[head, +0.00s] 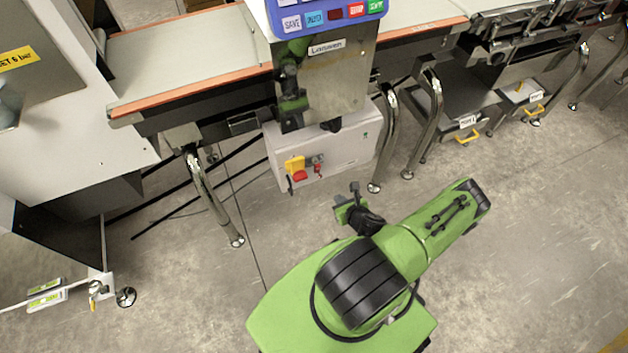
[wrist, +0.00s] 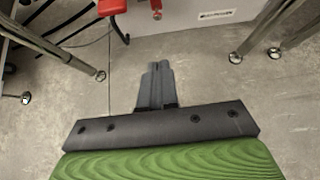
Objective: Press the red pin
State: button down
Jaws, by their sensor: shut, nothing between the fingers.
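A small red part (head: 318,168), which looks like the red pin, sits on the front of a light grey control box (head: 345,150). A yellow block (head: 294,163) with a red part (head: 300,175) below it is just to its left. My gripper (head: 355,188) is shut and empty, in front of the box, to the right of and below these parts in the head view. In the wrist view my closed fingers (wrist: 155,72) point toward the box face. A red fitting (wrist: 111,7) shows at the top edge, cut off; I cannot tell if it includes the pin.
A conveyor with orange edges (head: 190,91) runs above the box, and a blue button panel (head: 330,14) stands over it. Chromed legs (head: 212,195) flank the box. Drawers with yellow handles (head: 468,138) are at the right. The floor before the box is clear.

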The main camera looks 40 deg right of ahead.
aim_at(316, 165)
jog(key=shift+f, duration=0.15)
jog(key=w+r+b+x, duration=0.1)
jog(key=b+x, duration=0.4)
jog(key=x, duration=0.7)
jog(key=shift+w+d+r, duration=0.25)
jog(key=shift+w+r, duration=0.2)
jog(key=shift+w, duration=0.15)
jog(key=shift+w+r, duration=0.1)
